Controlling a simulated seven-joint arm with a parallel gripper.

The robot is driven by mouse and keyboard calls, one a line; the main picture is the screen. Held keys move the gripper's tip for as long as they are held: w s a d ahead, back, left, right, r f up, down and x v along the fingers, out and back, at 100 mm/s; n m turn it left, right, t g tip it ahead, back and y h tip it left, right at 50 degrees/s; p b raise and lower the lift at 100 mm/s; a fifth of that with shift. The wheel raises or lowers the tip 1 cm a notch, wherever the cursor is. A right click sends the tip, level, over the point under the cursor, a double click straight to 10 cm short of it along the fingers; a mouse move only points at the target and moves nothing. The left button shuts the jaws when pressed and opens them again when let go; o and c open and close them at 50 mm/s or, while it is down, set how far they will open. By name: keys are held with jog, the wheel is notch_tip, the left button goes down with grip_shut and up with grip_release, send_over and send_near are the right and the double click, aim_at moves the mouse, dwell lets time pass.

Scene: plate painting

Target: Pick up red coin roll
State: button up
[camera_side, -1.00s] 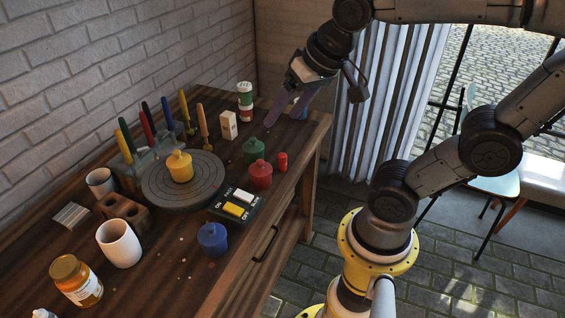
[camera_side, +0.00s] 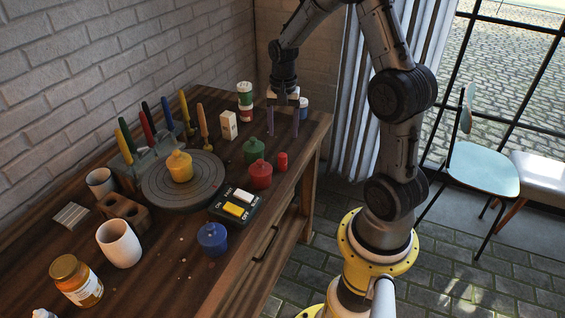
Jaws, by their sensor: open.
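The red coin roll (camera_side: 282,161) is a small upright red cylinder near the right edge of the wooden table (camera_side: 225,268). It stands just right of the red lidded pot (camera_side: 260,175). My gripper (camera_side: 283,134) is at the far right end of the table, pointing down, with its two purplish fingers spread apart and nothing between them. In the picture it is above and beyond the coin roll, not touching it. The height of the fingertips over the table is hard to tell.
A green pot (camera_side: 253,151), a white box (camera_side: 228,125) and a striped can (camera_side: 245,100) stand left of my gripper. A blue-and-white container (camera_side: 303,108) is behind it. A switch panel (camera_side: 234,208), blue pot (camera_side: 212,239) and turntable with yellow pot (camera_side: 179,167) are nearer.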

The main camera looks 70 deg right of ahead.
aim_at(282, 154)
notch_tip(282, 154, down, 12)
jog(key=shift+a+r, duration=0.1)
dwell(0.5)
grip_shut()
jog(key=shift+w, duration=0.1)
